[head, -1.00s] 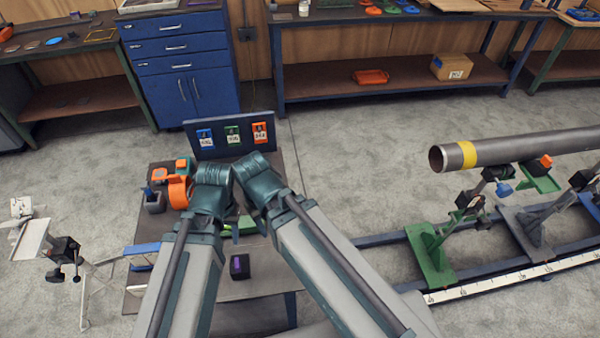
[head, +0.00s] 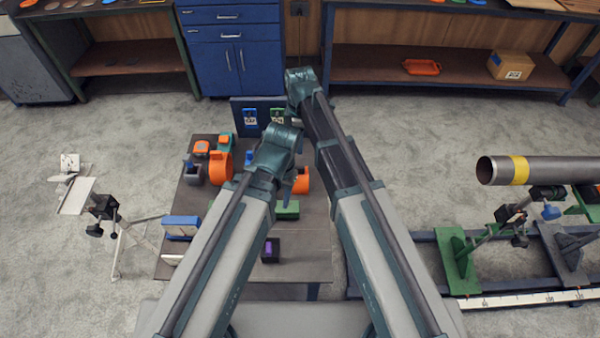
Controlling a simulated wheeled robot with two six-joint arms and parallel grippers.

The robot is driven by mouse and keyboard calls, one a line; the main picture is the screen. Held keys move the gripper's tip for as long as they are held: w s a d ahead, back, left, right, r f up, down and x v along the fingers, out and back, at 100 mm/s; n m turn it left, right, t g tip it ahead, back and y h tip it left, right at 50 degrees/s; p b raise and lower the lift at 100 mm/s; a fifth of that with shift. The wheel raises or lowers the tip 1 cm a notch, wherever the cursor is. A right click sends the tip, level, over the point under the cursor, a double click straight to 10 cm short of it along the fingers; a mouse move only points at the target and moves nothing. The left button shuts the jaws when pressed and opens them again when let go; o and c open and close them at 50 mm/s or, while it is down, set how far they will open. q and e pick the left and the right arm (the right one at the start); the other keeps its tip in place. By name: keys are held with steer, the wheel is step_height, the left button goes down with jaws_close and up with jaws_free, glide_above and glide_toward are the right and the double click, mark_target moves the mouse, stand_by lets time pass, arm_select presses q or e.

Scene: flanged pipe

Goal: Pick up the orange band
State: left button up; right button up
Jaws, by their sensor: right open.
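A curved orange piece (head: 220,167) stands on the low table, left of my arms. A second orange piece (head: 303,181) shows beside my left wrist, partly covered by it. I cannot tell from this view which of the two is the orange band. My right gripper (head: 297,121) is open beyond my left wrist, in front of the tag board, and its tips are mostly hidden. My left gripper (head: 288,190) points down over the table close to the second orange piece. Its jaws cannot be made out. I see nothing held.
The low table (head: 315,263) also carries a green block (head: 288,210), a dark box with a purple face (head: 270,250), a blue item (head: 181,226) and small orange tools (head: 202,148). A tag board (head: 238,115) stands at its back. A steel pipe (head: 555,170) lies on stands at right.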

mark_target(300, 167)
arm_select(q)
steer(key=shift+f+b, duration=7)
arm_select(e)
steer(key=shift+f, duration=6.95)
arm_select(q)
steer(key=shift+r, duration=0.1)
arm_select(e)
steer(key=shift+r, duration=0.1)
jaws_close()
